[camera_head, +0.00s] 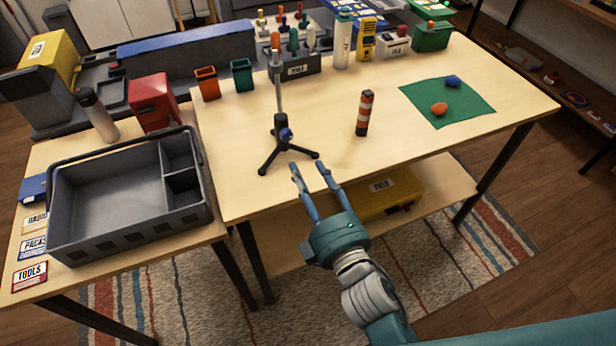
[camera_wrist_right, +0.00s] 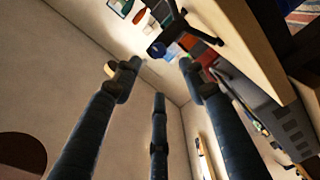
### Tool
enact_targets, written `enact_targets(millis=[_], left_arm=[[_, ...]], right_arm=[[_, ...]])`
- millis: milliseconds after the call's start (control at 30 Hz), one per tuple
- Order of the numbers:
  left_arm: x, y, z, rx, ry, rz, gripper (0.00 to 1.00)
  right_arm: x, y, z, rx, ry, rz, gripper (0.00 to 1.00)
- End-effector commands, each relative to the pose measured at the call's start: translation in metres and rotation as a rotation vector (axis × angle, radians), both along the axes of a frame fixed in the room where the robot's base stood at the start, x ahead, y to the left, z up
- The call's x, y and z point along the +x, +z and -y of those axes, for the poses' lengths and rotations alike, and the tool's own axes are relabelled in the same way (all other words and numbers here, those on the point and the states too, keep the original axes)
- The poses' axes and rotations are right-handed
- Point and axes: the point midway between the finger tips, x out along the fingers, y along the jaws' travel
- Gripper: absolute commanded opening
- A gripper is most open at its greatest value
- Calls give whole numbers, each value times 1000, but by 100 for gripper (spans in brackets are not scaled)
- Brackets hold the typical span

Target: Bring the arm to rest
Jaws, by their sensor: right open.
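My right gripper (camera_head: 313,180) is in the head view, in front of the table's near edge. Its fingers are spread open and hold nothing. It points toward a black tripod stand (camera_head: 281,137) with a thin upright pole on the table, and a gap shows between the fingers and the tripod's legs. In the right wrist view my right gripper (camera_wrist_right: 155,80) shows its dark fingers apart, with nothing between them. My left gripper is not in view.
A grey compartment tray (camera_head: 105,190) stands on the left table. A striped post (camera_head: 364,113) and a green mat (camera_head: 470,105) with a blue and an orange piece are on the main table (camera_head: 350,155). A yellow case (camera_head: 385,194) sits on the lower shelf.

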Motion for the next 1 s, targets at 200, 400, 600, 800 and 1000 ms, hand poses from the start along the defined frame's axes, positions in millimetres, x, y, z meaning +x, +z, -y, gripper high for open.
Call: enact_targets(millis=[200,400,600,800,1000], left_arm=[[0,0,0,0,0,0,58],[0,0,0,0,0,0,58],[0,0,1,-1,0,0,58],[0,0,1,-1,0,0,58],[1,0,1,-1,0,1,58]], right_arm=[[-1,0,1,-1,0,0,42],[-1,0,0,-1,0,0,42],[1,-7,13,29,-36,-45,42],[-16,-64,97,272,-297,-390,42],[-84,-128,153,542,-576,-786,42]])
